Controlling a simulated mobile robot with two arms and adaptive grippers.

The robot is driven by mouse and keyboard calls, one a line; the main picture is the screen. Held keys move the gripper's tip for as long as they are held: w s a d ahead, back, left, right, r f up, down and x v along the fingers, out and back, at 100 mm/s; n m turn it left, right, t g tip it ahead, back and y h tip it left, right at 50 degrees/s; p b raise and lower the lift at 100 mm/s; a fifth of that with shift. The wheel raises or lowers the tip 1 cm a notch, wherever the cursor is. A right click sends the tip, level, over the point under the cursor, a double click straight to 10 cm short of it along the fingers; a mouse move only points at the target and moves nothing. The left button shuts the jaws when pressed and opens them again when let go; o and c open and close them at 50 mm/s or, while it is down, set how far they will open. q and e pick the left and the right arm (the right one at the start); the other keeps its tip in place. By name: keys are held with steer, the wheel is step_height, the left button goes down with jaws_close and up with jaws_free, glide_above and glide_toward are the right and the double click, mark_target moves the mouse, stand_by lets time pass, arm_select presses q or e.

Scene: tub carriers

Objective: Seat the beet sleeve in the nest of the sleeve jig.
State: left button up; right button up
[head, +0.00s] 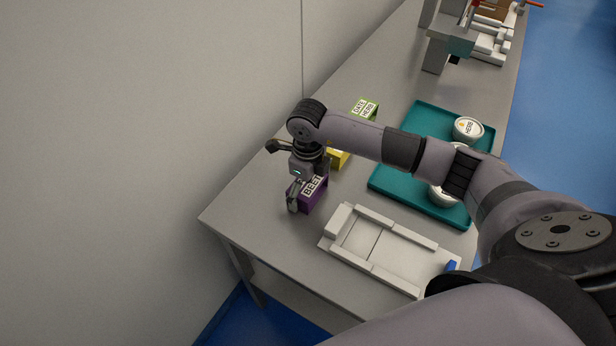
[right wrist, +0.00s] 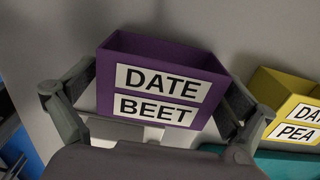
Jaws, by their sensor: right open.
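The beet sleeve (head: 313,194) is a purple open-topped box standing on the table near its left end. In the right wrist view the sleeve (right wrist: 165,52) shows white labels reading DATE and BEET. My right gripper (head: 302,192) is down at the sleeve. In the right wrist view its open fingers (right wrist: 160,92) lie on either side of the sleeve; whether they touch it I cannot tell. The sleeve jig (head: 338,222) is a pale fixture with raised rails, right of and nearer than the sleeve. Its nest (head: 362,238) looks empty. My left gripper is not seen.
A yellow sleeve (head: 339,158) and a green sleeve (head: 368,108) stand behind the beet sleeve; my arm partly covers the yellow one. A teal tray (head: 390,183) with white tubs (head: 468,127) lies to the right. Other equipment (head: 455,42) stands at the far end.

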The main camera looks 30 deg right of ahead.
steer(key=r+b, duration=0.3)
steer(key=r, duration=0.2)
steer(key=shift+s, duration=0.2)
steer(key=shift+r+b, duration=1.85)
steer(key=shift+r, duration=5.3)
step_height(320, 180, down, 12)
steer(key=p, duration=0.3)
steer(key=shift+w+a+r, duration=0.1)
steer(key=shift+r, duration=0.05)
step_height(320, 180, down, 5)
steer(key=shift+r+p, duration=0.15)
steer(key=shift+p, duration=0.95)
steer(key=shift+w+f, duration=0.1)
steer(key=shift+f, duration=0.35)
steer(key=c, duration=1)
steer(key=shift+o, duration=0.2)
steer(key=shift+r, duration=0.15)
